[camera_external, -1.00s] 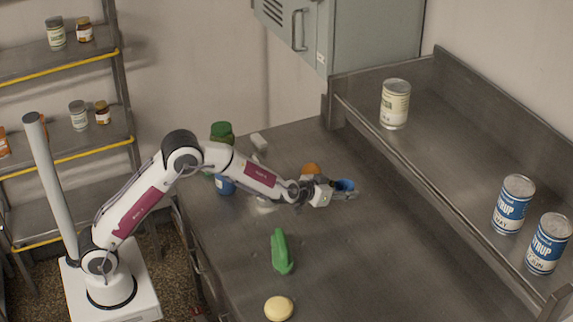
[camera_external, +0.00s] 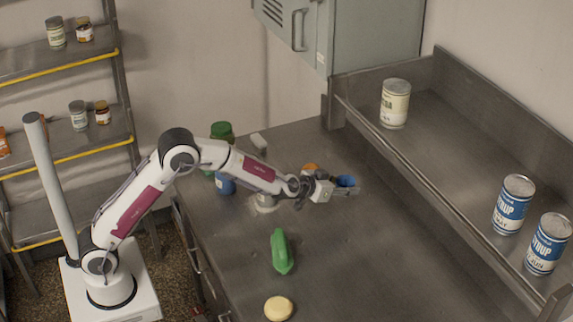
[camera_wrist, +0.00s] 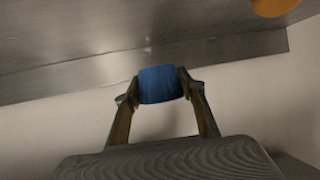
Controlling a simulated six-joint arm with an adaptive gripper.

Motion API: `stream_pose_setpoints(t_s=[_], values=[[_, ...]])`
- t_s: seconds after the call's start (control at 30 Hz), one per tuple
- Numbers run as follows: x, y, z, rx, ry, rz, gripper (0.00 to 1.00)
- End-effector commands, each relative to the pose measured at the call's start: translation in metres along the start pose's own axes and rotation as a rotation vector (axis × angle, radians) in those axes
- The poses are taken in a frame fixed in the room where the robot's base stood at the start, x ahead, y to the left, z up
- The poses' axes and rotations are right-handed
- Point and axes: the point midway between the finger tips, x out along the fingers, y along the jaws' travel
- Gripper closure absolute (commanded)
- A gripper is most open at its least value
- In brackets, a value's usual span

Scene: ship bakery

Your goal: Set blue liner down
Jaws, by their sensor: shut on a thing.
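The blue liner (camera_external: 345,181) is a small blue cup-like piece held at the end of my arm, above the steel counter (camera_external: 350,250). My gripper (camera_external: 346,187) is shut on it. In the wrist view the liner (camera_wrist: 160,84) sits between the two fingertips of my gripper (camera_wrist: 159,86), one on each side. Behind it in that view are the steel surface and a pale wall. The gap between the liner and the counter is hard to judge from these views.
An orange item (camera_external: 310,169) lies close behind my gripper; an orange thing also shows in the wrist view (camera_wrist: 274,6). A green bottle (camera_external: 282,252) and a yellow round item (camera_external: 279,308) are in front. Cans (camera_external: 513,205) stand on the raised shelf at right. The counter's middle is clear.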

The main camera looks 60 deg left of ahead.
Motion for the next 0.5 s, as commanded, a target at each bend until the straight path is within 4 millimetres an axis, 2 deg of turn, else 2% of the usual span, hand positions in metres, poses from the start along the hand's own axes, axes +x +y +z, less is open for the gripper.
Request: stream_pose_setpoints(t_s=[0.27,0.5], values=[[-0.003,0.034,0.013,0.021,-0.001,0.04,0.66],[-0.005,0.089,0.024,0.041,0.0,0.085,0.66]])
